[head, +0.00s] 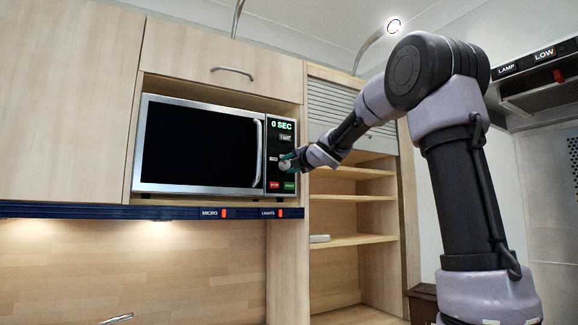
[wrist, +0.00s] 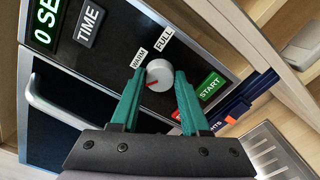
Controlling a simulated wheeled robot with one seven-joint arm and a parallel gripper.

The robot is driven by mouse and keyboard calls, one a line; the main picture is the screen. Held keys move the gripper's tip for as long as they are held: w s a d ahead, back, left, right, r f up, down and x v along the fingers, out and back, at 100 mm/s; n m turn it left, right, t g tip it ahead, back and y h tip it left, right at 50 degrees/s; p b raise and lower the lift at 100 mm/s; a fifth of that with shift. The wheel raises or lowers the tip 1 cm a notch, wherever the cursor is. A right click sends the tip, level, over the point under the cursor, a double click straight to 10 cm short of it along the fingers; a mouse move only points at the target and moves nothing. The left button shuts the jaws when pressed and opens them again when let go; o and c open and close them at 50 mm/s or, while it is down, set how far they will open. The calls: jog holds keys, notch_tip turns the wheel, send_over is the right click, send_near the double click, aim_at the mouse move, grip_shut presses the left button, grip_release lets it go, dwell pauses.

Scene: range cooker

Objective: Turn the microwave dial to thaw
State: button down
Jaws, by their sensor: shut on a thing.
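The microwave (head: 200,150) sits in a wooden cabinet recess, with a dark door and a control panel on its right. Its display (head: 282,125) reads 0 SEC. The round light-grey dial (wrist: 159,75) shows in the wrist view, with a small red mark toward its lower left. The labels WARM (wrist: 139,58) and FULL (wrist: 164,39) are readable near it; no thaw label is readable, and my fingers cover part of the area. My gripper (wrist: 160,78) has its teal fingers shut on the dial, one on each side. In the head view my gripper (head: 289,161) is at the panel.
The TIME button (wrist: 90,23) and green START button (wrist: 211,86) flank the dial. The door handle (head: 257,152) stands out left of the panel. A blue rail (head: 120,211) with MICRO and LIGHTS switches runs below. Open shelves (head: 350,198) lie to the right.

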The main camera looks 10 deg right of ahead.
jog(key=shift+f+n, duration=0.15)
jog(key=shift+n, duration=0.45)
jog(key=shift+c, duration=1.9)
grip_release()
jog(key=v, duration=1)
jog(key=shift+s+d, duration=0.15)
jog(key=shift+s, duration=0.25)
